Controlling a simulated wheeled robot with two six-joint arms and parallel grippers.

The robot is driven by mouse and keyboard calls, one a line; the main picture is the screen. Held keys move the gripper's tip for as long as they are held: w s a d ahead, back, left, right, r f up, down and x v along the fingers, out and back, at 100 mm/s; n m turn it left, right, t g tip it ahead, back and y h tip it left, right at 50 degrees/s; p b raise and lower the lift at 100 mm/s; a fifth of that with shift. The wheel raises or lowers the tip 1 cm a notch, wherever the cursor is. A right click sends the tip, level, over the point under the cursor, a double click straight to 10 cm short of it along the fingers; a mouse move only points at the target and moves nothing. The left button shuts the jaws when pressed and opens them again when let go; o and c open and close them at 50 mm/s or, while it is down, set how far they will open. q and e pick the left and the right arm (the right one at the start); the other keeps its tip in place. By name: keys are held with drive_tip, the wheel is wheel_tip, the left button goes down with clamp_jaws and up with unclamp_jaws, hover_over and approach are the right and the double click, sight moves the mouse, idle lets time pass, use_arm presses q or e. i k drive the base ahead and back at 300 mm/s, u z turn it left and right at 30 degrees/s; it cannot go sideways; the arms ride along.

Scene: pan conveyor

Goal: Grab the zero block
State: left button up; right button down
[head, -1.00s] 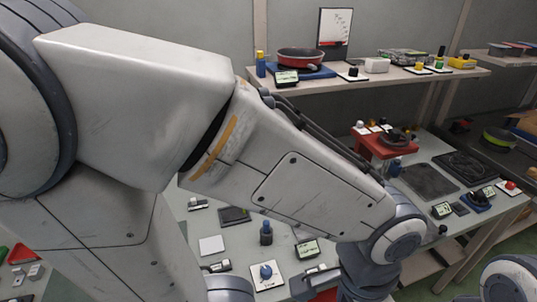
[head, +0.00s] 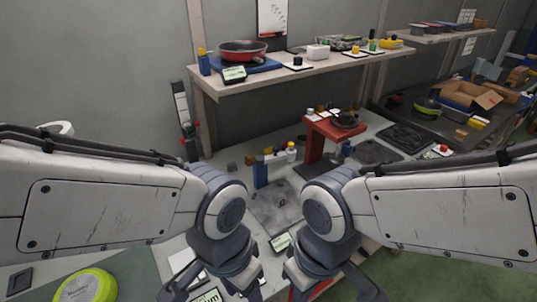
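I cannot pick out a block marked zero in the head view; the blocks and switches are too small to read. My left gripper (head: 215,284) is at the bottom centre over the near worktable, its fingers spread and nothing seen between them. My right gripper (head: 328,284) is beside it on the right, also with fingers spread and apparently empty. The lower edge cuts off part of both grippers. A blue block (head: 260,176) stands on the worktable beyond the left gripper. My forearms hide much of the table.
A back shelf (head: 300,74) holds a red pan (head: 243,51), a small display (head: 233,74) and other small items. A red stand (head: 316,141) bears a dark pan (head: 345,120). A green round lid-like item (head: 86,287) lies at lower left. An open carton (head: 472,95) is at far right.

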sight(279, 199)
drive_tip(key=u, duration=3.4)
drive_tip(key=k, duration=1.1)
drive_tip(key=z, duration=1.8)
drive_tip(key=i, duration=0.5)
